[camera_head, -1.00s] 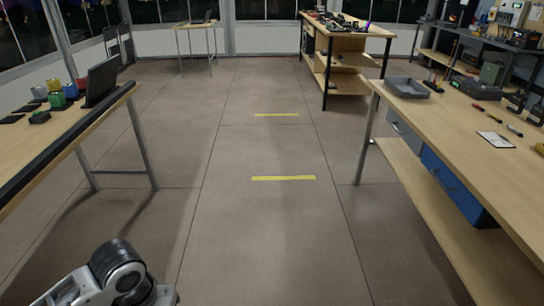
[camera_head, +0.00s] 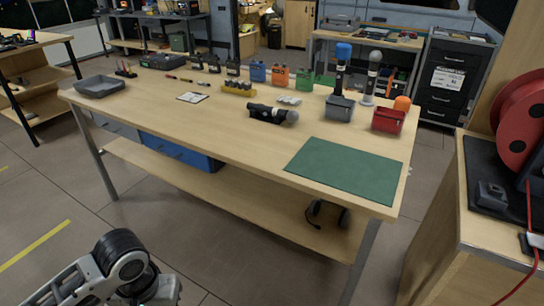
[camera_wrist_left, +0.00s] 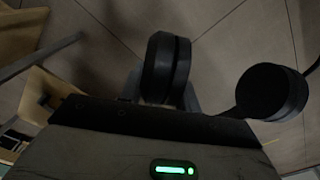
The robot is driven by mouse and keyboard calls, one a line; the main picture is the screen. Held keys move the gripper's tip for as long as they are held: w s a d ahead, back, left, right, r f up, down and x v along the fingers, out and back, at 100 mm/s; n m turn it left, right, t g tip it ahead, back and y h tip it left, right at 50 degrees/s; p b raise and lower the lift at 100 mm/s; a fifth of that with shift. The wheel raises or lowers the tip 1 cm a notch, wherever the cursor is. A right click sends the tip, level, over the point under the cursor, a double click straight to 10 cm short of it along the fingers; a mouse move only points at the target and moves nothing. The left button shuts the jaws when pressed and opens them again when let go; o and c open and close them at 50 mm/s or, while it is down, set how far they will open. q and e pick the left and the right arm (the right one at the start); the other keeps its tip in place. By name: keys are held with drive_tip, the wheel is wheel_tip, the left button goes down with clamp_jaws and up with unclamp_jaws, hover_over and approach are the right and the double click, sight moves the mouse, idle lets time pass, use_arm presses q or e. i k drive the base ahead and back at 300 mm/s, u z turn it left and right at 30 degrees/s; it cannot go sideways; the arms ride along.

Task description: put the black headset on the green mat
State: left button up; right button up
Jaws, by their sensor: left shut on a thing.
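In the left wrist view, my left gripper (camera_wrist_left: 163,92) is shut on a black headset (camera_wrist_left: 270,92). One round ear cup is between the grey fingers, and the other hangs to the right; the rest of the headset is hidden by the gripper body. In the head view, my left arm comes in at the lower left, but its fingertips and the held headset cannot be made out. The green mat (camera_head: 345,170) lies flat and bare on the near right end of the wooden workbench (camera_head: 230,128). My right gripper is not in view.
A dark headset-like thing (camera_head: 328,214) is under the bench's right end. A side table with a red reel (camera_head: 520,122) stands at right.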

sight(347, 172)
drive_tip(key=z, duration=1.05)
drive_tip(key=i, duration=0.35)
